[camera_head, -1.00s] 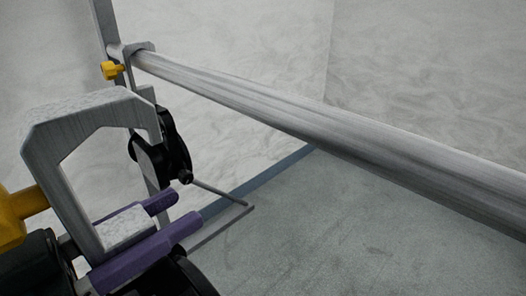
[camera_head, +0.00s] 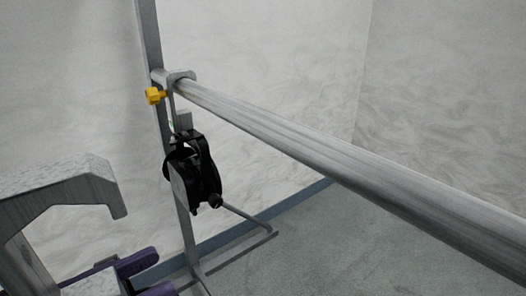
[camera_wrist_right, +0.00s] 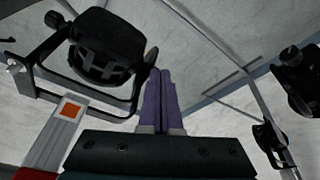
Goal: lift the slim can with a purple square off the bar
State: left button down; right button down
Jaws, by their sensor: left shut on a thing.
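My left gripper (camera_head: 148,275), with purple fingers, is at the bottom left of the head view. It is shut on a grey hook-shaped clamp (camera_head: 65,180), which is clear of the bar (camera_head: 340,165). Whatever hangs below this clamp is out of the head view. My right gripper (camera_wrist_right: 160,95) shows in the right wrist view with its purple fingers together and nothing seen between them. A black can (camera_wrist_right: 105,45) in a black yoke is left of it. I see no purple square in either view.
Another black can (camera_head: 198,175) is by the stand (camera_head: 150,40) at the bar's left end, below a yellow knob (camera_head: 155,96). An orange square (camera_wrist_right: 71,110) on a pale piece shows in the wrist view. Another black can (camera_wrist_right: 300,75) is at its right edge. The visible bar is otherwise empty.

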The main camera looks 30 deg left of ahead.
pick_arm(q)
jog(key=shift+p+v, duration=0.4)
jog(key=shift+v, duration=2.25)
jog(key=shift+r, duration=0.15)
